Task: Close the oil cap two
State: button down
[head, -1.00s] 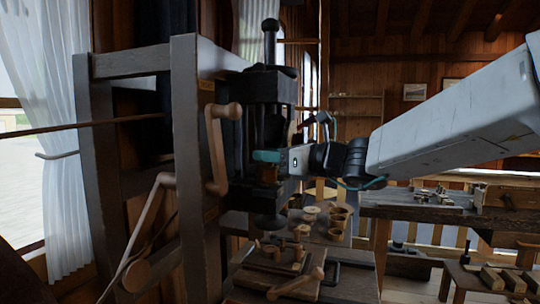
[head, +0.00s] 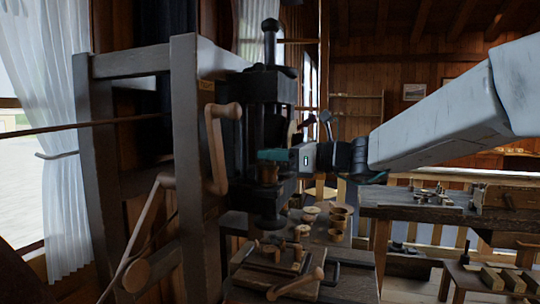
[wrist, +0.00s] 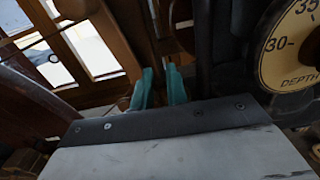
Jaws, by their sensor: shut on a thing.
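My gripper (head: 272,156) has teal fingers and reaches in from the right to the front of the dark press (head: 268,90). The fingers are closed in on something small that I cannot make out clearly; it appears to be the oil cap. A small brown, cup-like part (head: 267,174) shows just below the fingers, on the press. In the wrist view the two teal fingertips (wrist: 160,86) stand a narrow gap apart, and what lies between them is mostly hidden in shadow.
A cream depth dial (wrist: 290,45) is close on the right in the wrist view. A wooden crank (head: 217,150) and a grey frame post (head: 190,150) stand left of my gripper. Several wooden cups (head: 338,222) sit on the bench below right.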

jog(key=shift+w+d+n+g+y, duration=0.1)
jog(key=shift+w+n+g+y, duration=0.15)
jog(key=shift+n+g, duration=0.45)
jog(key=shift+w+d+n+g+y, duration=0.15)
jog(key=shift+n+g, duration=0.3)
jog(key=shift+g, duration=0.6)
jog(key=shift+w+d+n+g+y, duration=0.15)
jog(key=shift+n+g+y, duration=0.15)
jog(key=shift+n+g, duration=0.4)
jog(key=shift+g, duration=0.35)
jog(key=c, duration=1.5)
grip_release()
jog(key=shift+a, duration=0.1)
jog(key=shift+o, duration=0.2)
jog(key=d, duration=0.8)
jog(key=shift+s, duration=0.25)
jog(key=shift+a, duration=0.1)
